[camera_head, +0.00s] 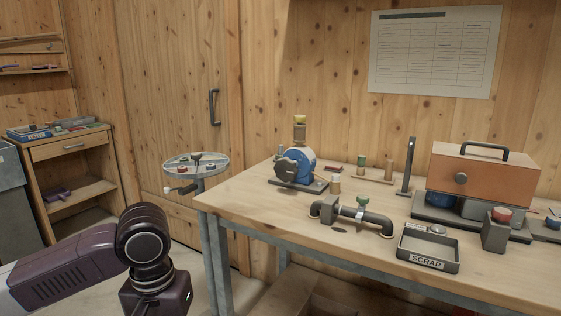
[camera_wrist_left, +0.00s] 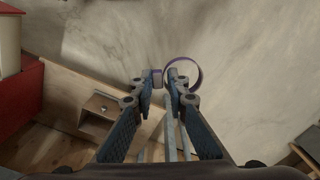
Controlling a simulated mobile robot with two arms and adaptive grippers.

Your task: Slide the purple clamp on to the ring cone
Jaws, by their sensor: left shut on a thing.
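The purple clamp (camera_wrist_left: 201,75) is a thin round band in the left wrist view. My left gripper (camera_wrist_left: 162,84) is shut on the clamp at its left side, and the band's loop stands out to the right of the fingertips. In the head view my left arm comes in from the lower left, but its gripper and the clamp are out of frame. I cannot clearly identify the ring cone; a blue machine with a dark rounded front (camera_head: 297,167) stands on the bench. My right gripper is in neither view.
The wooden bench (camera_head: 245,205) also carries a dark pipe with a green knob (camera_head: 352,215), a scrap tray (camera_head: 428,249) and an orange box with a handle (camera_head: 484,172). A round stand (camera_head: 195,163) with small parts is left of the bench. A shelf unit (camera_head: 75,180) stands at far left.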

